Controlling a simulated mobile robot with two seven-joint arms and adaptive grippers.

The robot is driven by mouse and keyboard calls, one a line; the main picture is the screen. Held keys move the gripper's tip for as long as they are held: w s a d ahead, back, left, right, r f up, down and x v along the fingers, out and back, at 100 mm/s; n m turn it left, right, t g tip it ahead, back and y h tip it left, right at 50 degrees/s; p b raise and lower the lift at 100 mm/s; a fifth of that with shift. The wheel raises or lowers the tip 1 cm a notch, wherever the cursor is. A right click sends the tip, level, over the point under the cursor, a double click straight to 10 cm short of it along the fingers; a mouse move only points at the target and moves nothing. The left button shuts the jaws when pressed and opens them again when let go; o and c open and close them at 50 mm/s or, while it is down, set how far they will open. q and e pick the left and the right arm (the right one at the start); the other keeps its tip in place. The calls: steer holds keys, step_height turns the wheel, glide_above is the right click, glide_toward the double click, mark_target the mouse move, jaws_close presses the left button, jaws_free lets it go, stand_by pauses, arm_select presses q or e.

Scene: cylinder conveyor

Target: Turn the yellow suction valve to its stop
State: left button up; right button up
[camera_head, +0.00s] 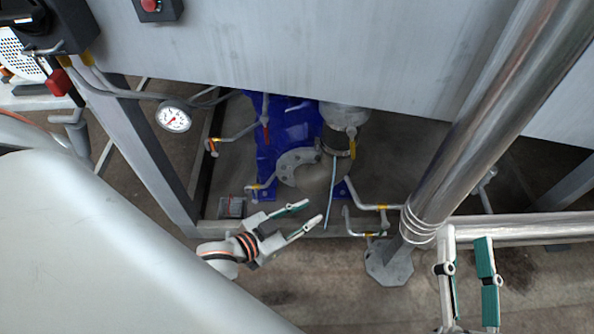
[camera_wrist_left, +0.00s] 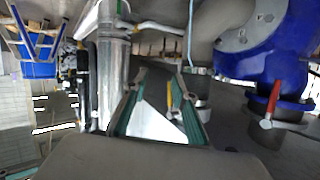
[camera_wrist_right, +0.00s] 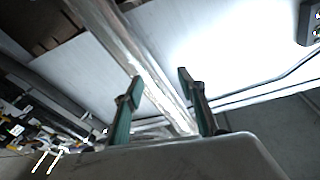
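In the left wrist view a yellow handle (camera_wrist_left: 170,97) shows between the fingers, farther off. My left gripper (camera_head: 313,211) is open and empty, in front of and below the pump in the head picture, apart from the valve. My right gripper (camera_head: 466,236) is open and empty at the lower right, beside the thick metal column. The right wrist view does not show the valve.
A thick shiny column (camera_head: 470,130) stands between the pump and my right gripper. A grey panel (camera_head: 330,45) overhangs the pump.

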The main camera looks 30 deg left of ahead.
mark_target(353, 145)
arm_select(q)
steer(key=s, duration=0.2)
steer(key=shift+s+f+g, duration=0.4)
arm_select(e)
steer(key=shift+s+a+r, duration=0.15)
steer(key=shift+r, duration=0.2)
